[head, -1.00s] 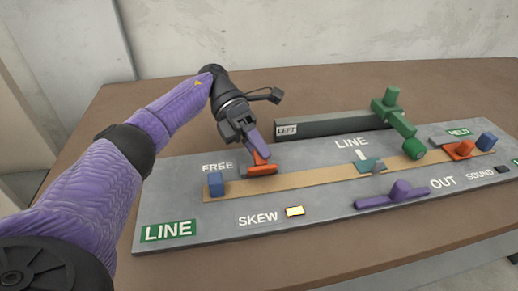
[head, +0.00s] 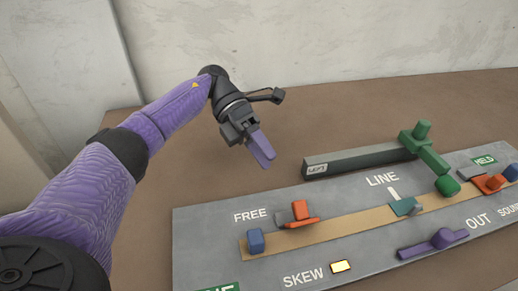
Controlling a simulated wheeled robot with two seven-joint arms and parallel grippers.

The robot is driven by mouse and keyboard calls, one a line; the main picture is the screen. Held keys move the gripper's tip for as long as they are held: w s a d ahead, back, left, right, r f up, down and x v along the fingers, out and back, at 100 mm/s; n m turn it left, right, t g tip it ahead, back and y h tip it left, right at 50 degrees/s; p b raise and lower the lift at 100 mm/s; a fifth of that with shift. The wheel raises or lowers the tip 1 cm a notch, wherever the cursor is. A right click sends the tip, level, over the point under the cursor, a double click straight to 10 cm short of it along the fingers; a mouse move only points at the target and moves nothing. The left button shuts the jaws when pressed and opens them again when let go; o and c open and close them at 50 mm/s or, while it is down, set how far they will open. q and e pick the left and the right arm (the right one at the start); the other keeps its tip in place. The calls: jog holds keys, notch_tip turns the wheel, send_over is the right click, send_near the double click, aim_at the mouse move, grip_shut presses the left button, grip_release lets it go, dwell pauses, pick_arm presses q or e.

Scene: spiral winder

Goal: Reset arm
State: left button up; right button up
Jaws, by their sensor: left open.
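My left gripper (head: 261,149) is open and empty, its purple fingers hanging over the bare brown table at the back left of the panel. It is apart from everything on the panel. An orange block on a flat orange foot (head: 299,212) stands beside the FREE label at the left part of the tan strip. A blue block (head: 255,241) sits at the strip's left end. A green lever (head: 430,150) stands at the right end of a dark grey bar marked LEFT (head: 350,162). My right gripper is not in view.
The grey panel (head: 210,237) also carries a teal piece (head: 403,207) below LINE, a purple handle (head: 433,245) by OUT, a bright yellow lamp (head: 341,266) by SKEW, and a second orange piece (head: 488,183) near HELD. The table (head: 160,225) left of the panel is clear.

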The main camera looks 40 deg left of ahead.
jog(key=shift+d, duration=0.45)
